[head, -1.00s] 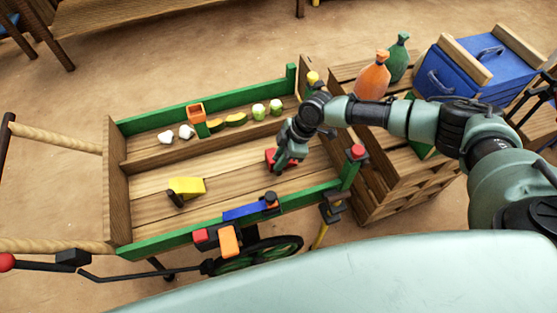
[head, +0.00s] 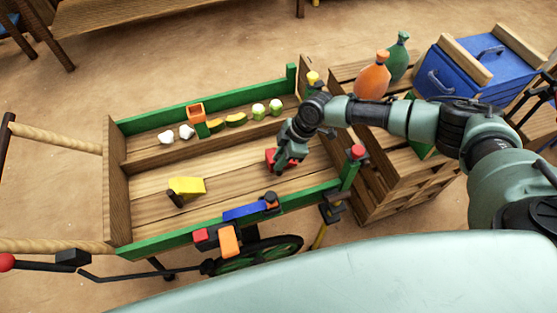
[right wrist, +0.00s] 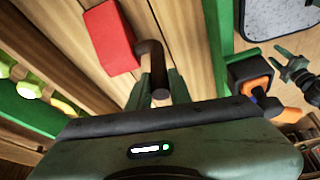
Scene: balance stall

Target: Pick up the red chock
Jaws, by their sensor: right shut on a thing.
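The red chock (right wrist: 110,39) is a red block with a dark brown handle (right wrist: 151,60). In the right wrist view the handle stands between the fingers of my right gripper (right wrist: 160,85), which is shut on it; the red block sits just beyond the fingertips. In the head view the red chock (head: 271,157) is partly hidden by my right gripper (head: 283,165), low over the cart's plank floor at its right end. I cannot tell whether the chock touches the floor. A small green and black part at the right wrist view's right edge looks like my left gripper (right wrist: 288,62); its jaws are unclear.
A yellow chock (head: 188,186) lies on the cart floor at left. Green rails (head: 150,240) edge the cart, with a blue block (head: 246,212) on the near one. Limes and other small goods fill the far strip. A crate with orange (head: 373,78) and green bottles stands right.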

